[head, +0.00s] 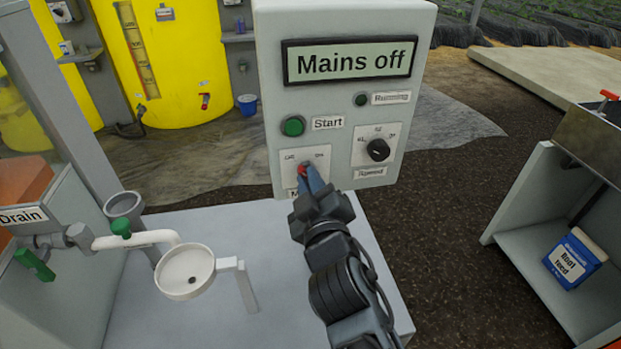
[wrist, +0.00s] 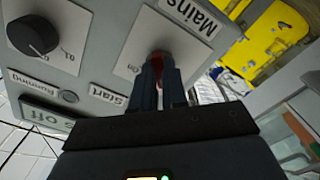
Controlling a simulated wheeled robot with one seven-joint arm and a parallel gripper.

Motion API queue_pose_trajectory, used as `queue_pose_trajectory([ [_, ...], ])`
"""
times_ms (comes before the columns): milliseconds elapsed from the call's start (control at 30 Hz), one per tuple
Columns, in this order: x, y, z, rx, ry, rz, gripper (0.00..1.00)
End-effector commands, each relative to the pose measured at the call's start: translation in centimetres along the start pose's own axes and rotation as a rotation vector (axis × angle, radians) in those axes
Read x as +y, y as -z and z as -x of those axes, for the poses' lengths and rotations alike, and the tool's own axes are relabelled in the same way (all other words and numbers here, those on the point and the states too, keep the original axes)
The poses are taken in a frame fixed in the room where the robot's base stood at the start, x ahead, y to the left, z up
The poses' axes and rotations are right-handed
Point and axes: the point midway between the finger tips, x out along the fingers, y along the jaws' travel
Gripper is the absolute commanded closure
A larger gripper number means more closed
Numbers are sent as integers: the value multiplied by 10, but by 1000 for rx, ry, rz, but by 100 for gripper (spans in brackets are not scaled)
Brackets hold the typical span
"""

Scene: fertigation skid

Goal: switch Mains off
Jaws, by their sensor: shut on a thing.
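The grey control box (head: 345,110) stands at the centre of the head view. Its display (head: 349,62) reads "Mains off". The red Mains switch knob (head: 302,170) is at the lower left of the box face, mostly covered by my gripper (head: 308,177). In the wrist view my gripper (wrist: 164,75) is shut on the red knob (wrist: 158,60), its two fingers at the knob's sides. The plate around the knob carries small "off" and "on" marks. The knob's exact angle is hard to tell behind the fingers.
A green Start button (head: 293,126), a dark Running lamp (head: 361,100) and a black Speed knob (head: 378,150) share the panel. A white basin (head: 187,271) and Drain pipe are at left. A shelf with a Root feed container (head: 575,258) is at right.

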Motion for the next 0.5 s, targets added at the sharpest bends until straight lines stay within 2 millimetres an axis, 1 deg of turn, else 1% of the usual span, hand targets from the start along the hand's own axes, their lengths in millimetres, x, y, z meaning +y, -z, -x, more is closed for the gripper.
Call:
queue_pose_trajectory([
  [200,0,0,0,-1,1,58,100],
  [500,-1,0,0,-1,1,75,100],
])
